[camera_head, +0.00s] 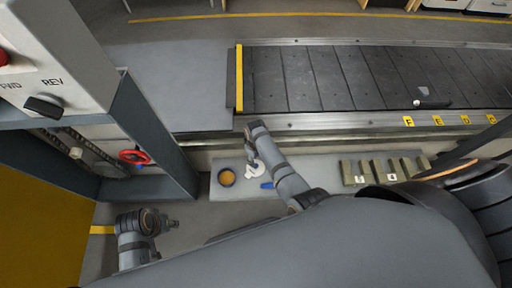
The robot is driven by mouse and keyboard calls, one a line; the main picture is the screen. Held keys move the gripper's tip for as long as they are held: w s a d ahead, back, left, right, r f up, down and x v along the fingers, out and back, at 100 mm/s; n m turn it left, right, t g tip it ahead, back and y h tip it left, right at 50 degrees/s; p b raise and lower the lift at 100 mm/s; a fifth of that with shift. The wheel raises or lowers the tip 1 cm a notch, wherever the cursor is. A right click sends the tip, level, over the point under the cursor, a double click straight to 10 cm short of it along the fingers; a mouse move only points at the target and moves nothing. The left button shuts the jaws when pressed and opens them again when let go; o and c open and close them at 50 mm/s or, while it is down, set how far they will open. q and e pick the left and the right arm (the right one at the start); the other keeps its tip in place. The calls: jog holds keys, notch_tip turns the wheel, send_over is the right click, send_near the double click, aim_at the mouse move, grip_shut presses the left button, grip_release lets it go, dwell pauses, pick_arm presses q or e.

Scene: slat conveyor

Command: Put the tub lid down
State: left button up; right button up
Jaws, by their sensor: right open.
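The tub (226,177), dark-rimmed with orange contents, stands open on the grey ledge in front of the conveyor. A white piece that looks like the tub lid (259,172) is on or just above the ledge, right of the tub. My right gripper (252,164) points down at it and is open; part of the lid is hidden, and I cannot tell whether they touch. My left gripper (174,223) is low at the left, away from the tub; its fingers are too small to read.
Several numbered blocks (360,180) stand on the ledge's right part. The slat conveyor (330,75) runs behind, with a small dark tool (432,104) on it. A control cabinet with a red handwheel (134,157) is at the left.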

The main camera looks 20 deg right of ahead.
pick_arm(q)
jog(key=s+a+f+p, duration=0.2)
jog(key=f, duration=0.6)
jog(key=s+a+f+p, duration=0.2)
jog(key=s+f+p, duration=0.1)
jog(key=f, duration=0.5)
jog(key=shift+s+a+f+y, duration=0.25)
jog(key=shift+s+f+y, duration=0.05)
jog(key=shift+y, duration=0.1)
jog(key=shift+s, duration=0.1)
